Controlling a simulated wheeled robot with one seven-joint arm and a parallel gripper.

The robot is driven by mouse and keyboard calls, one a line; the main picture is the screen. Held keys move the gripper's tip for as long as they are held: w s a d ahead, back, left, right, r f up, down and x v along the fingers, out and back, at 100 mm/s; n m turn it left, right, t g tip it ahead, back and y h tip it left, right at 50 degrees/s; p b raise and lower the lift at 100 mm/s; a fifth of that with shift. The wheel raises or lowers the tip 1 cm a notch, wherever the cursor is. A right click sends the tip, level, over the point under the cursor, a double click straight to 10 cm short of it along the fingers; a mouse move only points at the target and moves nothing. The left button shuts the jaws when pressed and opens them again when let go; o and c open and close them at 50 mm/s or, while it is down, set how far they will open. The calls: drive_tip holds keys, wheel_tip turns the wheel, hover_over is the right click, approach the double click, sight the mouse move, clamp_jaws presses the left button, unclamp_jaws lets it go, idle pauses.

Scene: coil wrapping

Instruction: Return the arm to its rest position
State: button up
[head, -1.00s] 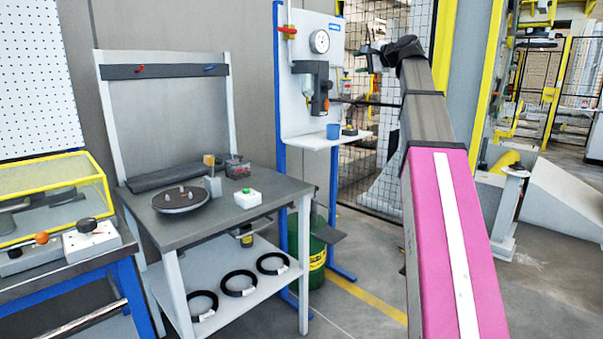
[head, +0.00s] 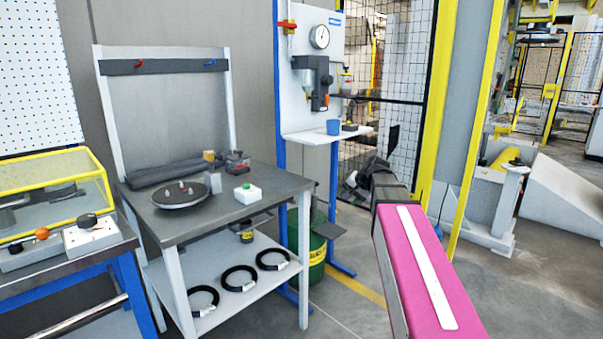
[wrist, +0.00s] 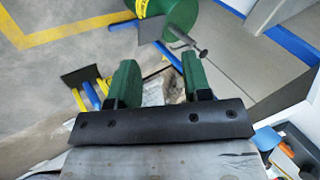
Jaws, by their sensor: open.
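My arm reaches up from the lower right in the head view, with its pink link (head: 418,270) in front. My gripper (head: 356,183) is at its far end, in front of the blue-legged stand and mesh fence. In the wrist view the two green fingers of my gripper (wrist: 160,72) are apart, with nothing held between them. Floor and part of a green drum (wrist: 200,18) show beyond the fingers. Fingertip detail is too small to tell in the head view.
A blue-framed stand (head: 335,240) with a blue cup (head: 333,128) is behind. Open floor lies around the yellow line (head: 357,288).

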drive_tip(key=s+f+n+g+h, duration=0.2)
drive_tip(key=s+f+g, duration=0.1)
drive_tip(key=s+f, duration=0.8)
drive_tip(key=s+d+f+n+g+h, duration=0.1)
drive_tip(key=s+f+n+g+h, duration=0.1)
drive_tip(key=s+f, duration=0.8)
wheel_tip(320, 180, down, 7)
drive_tip(key=shift+s+r+n+g+h, duration=0.15)
drive_tip(key=shift+s+n+g+h, duration=0.3)
drive_tip(key=shift+n, duration=0.25)
drive_tip(key=shift+w, duration=0.1)
